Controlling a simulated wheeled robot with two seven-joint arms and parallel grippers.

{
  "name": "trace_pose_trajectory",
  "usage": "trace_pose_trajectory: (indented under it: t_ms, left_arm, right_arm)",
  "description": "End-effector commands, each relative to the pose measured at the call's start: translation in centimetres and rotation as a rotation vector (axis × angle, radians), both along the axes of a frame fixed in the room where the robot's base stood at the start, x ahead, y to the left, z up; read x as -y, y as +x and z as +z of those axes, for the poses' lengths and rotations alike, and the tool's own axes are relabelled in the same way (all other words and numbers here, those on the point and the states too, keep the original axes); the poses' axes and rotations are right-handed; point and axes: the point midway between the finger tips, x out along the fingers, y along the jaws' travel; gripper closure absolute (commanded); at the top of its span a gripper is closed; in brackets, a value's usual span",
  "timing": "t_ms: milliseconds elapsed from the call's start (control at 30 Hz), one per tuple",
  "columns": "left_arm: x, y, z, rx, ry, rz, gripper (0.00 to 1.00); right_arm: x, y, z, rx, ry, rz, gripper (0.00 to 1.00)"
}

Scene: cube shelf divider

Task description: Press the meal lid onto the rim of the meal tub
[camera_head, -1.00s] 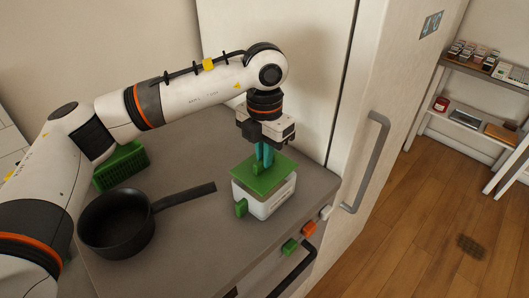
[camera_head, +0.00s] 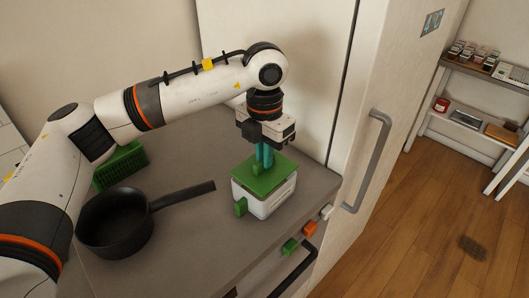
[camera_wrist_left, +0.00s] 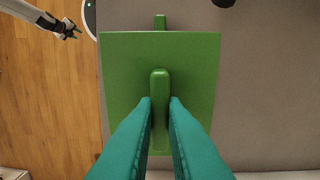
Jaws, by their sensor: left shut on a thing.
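The green meal lid (camera_head: 263,177) lies over the top of the white meal tub (camera_head: 266,201) on the grey counter. It looks level and close to the rim; whether it is fully seated cannot be told. My left gripper (camera_head: 264,158) points down above the lid with its teal fingers. In the left wrist view, the fingers (camera_wrist_left: 160,105) are shut on the upright green handle of the lid (camera_wrist_left: 125,75). The lid hides most of the tub there, with a green tab (camera_wrist_left: 160,22) showing beyond its edge. My right gripper is not identifiable in the head view.
A black pan (camera_head: 118,222) stands left of the tub, its handle reaching towards the tub. A tall white cabinet with a grey handle (camera_head: 368,160) borders the counter's right.

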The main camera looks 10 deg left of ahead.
Motion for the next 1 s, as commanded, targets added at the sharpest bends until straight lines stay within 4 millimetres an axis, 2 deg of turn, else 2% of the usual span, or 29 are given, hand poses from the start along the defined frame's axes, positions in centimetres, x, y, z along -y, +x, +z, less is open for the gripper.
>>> trace_pose_trajectory:
  t_ms: [767,800,900,967,1000]
  left_arm:
    - [0.0,0.0,-1.9,0.0,0.0,0.0,1.0]
    - [0.0,0.0,-1.9,0.0,0.0,0.0,0.88]
    - [0.0,0.0,-1.8,0.0,0.0,0.0,0.71]
    - [0.0,0.0,-1.8,0.0,0.0,0.0,0.64]
    - [0.0,0.0,-1.7,0.0,0.0,0.0,0.64]
  right_arm:
    - [0.0,0.0,-1.6,0.0,0.0,0.0,0.64]
    - [0.0,0.0,-1.6,0.0,0.0,0.0,0.64]
    - [0.0,0.0,-1.5,-0.001,0.0,0.0,0.64]
    - [0.0,0.0,-1.5,-0.001,0.0,0.0,0.64]
    - [0.0,0.0,-1.5,-0.001,0.0,0.0,0.64]
